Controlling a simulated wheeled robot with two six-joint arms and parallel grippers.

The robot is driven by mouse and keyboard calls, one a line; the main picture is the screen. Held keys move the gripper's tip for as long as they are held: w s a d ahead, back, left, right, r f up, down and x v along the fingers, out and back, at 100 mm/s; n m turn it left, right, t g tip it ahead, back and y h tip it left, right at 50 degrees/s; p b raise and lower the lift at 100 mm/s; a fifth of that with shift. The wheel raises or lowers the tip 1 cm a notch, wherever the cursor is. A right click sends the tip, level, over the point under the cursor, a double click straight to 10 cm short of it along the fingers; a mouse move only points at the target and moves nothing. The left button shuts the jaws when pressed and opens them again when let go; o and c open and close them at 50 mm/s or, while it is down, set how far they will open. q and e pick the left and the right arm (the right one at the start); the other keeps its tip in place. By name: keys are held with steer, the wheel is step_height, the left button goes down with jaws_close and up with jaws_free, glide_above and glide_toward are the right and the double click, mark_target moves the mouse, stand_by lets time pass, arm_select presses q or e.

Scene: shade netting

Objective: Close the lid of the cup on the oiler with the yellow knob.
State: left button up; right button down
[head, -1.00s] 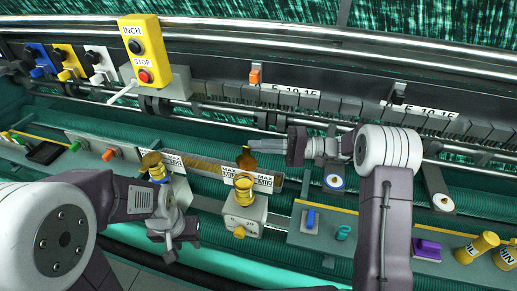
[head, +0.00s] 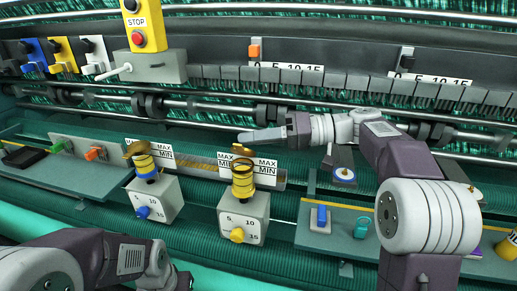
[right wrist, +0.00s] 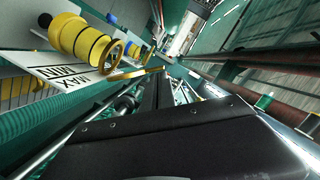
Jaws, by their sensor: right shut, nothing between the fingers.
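The oiler with the yellow knob (head: 237,235) is a pale box with a yellow ringed cup (head: 243,183) on top. The cup's brass lid (head: 242,150) stands open at the far side of the mouth. In the right wrist view the cup (right wrist: 78,38) is at upper left, its mouth ring uncovered, with the lid (right wrist: 137,74) seen nearly edge-on beside it. My right gripper (head: 245,137) is shut and empty, its tip just above the lid; contact is unclear. My left gripper (head: 182,282) is at the bottom edge, its jaws unclear.
A similar oiler with a blue knob (head: 142,212) stands to the left, its lid (head: 136,149) also raised. MAX/MIN plates (head: 265,172) stand behind the cups. A green-topped panel (head: 335,225) with a blue switch lies to the right. Rails and a dark bar run behind.

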steer(key=s+a+f+n+t+h+b, duration=0.1)
steer(key=s+f+n+b, duration=0.3)
steer(key=b, duration=1.4)
steer(key=shift+s+a+f+n+t+h, duration=0.25)
steer(key=shift+f+n+t, duration=0.55)
steer(key=shift+n, duration=1.2)
steer(key=shift+w+r, duration=0.1)
steer(key=shift+r, duration=0.1)
